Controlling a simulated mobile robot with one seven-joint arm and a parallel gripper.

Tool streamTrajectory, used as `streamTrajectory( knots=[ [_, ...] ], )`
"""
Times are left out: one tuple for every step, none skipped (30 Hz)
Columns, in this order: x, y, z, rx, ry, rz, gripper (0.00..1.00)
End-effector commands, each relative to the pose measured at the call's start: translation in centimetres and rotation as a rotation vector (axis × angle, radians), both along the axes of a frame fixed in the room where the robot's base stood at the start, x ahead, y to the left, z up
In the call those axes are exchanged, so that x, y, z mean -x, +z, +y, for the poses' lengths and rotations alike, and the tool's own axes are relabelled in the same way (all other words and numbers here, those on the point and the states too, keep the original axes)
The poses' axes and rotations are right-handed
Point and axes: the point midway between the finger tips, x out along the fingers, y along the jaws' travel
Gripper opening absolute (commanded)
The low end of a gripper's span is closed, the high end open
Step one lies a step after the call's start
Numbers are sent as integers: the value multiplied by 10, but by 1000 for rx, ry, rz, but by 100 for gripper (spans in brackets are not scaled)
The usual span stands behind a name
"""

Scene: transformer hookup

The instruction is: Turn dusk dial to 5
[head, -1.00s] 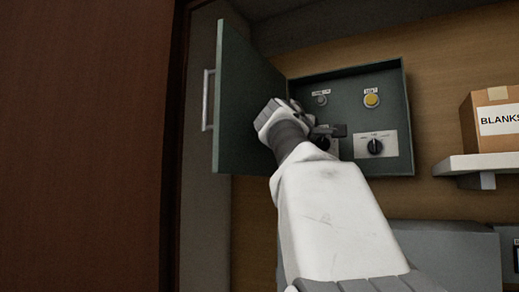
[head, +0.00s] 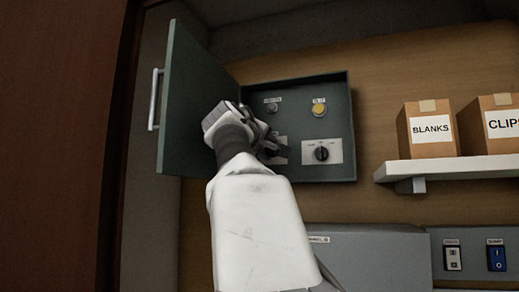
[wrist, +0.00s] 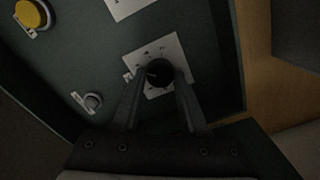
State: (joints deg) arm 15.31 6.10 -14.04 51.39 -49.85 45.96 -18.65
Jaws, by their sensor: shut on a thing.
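The dial in my grip (wrist: 159,72) is a round black knob on a white plate (wrist: 181,52) with marks around it. In the head view its plate (head: 281,143) is mostly hidden behind my gripper, at the panel's lower left. I take it for the dusk dial, but its label is too small to read. A pale line on the knob points left in the wrist view; the number it meets is unreadable. My gripper (wrist: 157,92) is shut on the knob, one finger on each side; it also shows in the head view (head: 274,149).
The open green box (head: 351,125) also holds a second black dial (head: 321,153), a yellow button (head: 319,110) and a grey button (head: 273,107). Its door (head: 190,105) stands open at left. A shelf (head: 450,168) with labelled cartons is at right, above switches (head: 496,257).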

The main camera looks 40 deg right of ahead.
Motion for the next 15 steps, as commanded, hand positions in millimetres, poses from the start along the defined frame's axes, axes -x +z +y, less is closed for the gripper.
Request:
streamTrajectory(
  knots=[
    [0,0,0,0,0,0,0],
    [0,0,0,1,1,1,0],
    [0,0,0,2,0,0,0],
    [0,0,0,2,0,0,0],
    [0,0,0,2,0,0,47],
    [0,0,0,1,-1,0,54],
    [0,0,0,2,0,0,59],
    [0,0,0,1,-1,0,65],
    [0,0,0,1,-1,0,72],
    [0,0,0,1,-1,0,73],
    [0,0,0,1,-1,0,73],
    [0,0,0,1,-1,0,73],
    [0,0,0,1,-1,0,73],
    [0,0,0,1,-1,0,73],
    [0,0,0,1,-1,0,73]
  ],
)
